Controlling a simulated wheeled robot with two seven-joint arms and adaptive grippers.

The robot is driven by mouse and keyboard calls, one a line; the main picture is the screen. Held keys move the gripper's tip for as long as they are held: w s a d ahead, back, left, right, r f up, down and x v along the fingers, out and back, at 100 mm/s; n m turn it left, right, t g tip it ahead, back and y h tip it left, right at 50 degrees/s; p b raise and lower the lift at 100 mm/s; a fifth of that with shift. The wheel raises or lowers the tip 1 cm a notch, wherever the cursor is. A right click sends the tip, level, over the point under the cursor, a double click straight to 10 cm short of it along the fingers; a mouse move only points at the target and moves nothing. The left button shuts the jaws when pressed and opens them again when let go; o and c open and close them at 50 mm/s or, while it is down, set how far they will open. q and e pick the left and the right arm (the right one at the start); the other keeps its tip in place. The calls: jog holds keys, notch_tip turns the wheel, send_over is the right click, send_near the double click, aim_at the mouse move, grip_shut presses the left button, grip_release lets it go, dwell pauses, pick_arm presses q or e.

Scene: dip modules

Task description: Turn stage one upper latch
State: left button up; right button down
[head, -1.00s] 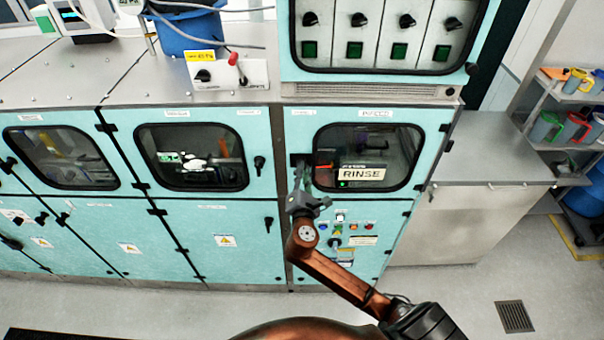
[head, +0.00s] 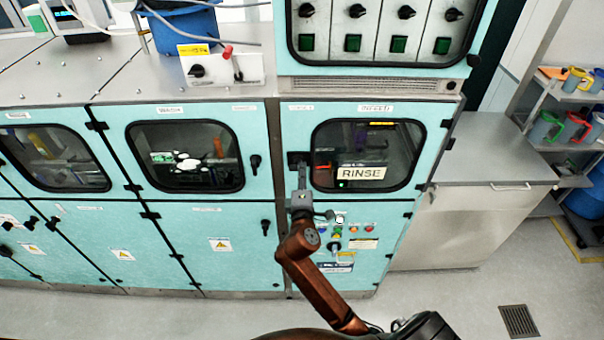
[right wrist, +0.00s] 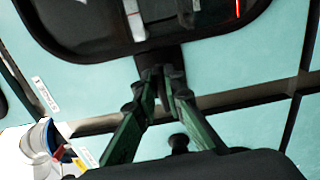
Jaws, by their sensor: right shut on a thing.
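The turquoise upper door with the RINSE sign (head: 361,173) has a black latch (head: 297,158) at its left edge, beside the window. My right gripper (head: 302,178) reaches up to this latch from below and is shut on it, its fingers covering part of the handle. In the right wrist view the two green-sided fingers (right wrist: 163,80) come together on the dark latch (right wrist: 172,56) just below the window frame. The exact turn of the handle is hidden by the fingers. My left gripper is not in view.
A similar black latch (head: 255,163) sits on the neighbouring upper door, with another (head: 266,228) on the door below. Small coloured buttons (head: 352,230) lie right of my right wrist. A steel cabinet (head: 475,225) and a shelf of jugs (head: 565,125) stand at the right.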

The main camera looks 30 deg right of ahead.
jog(key=shift+m, duration=0.3)
jog(key=c, duration=2)
grip_release()
jog(key=v, duration=1.2)
jog(key=shift+s, duration=0.1)
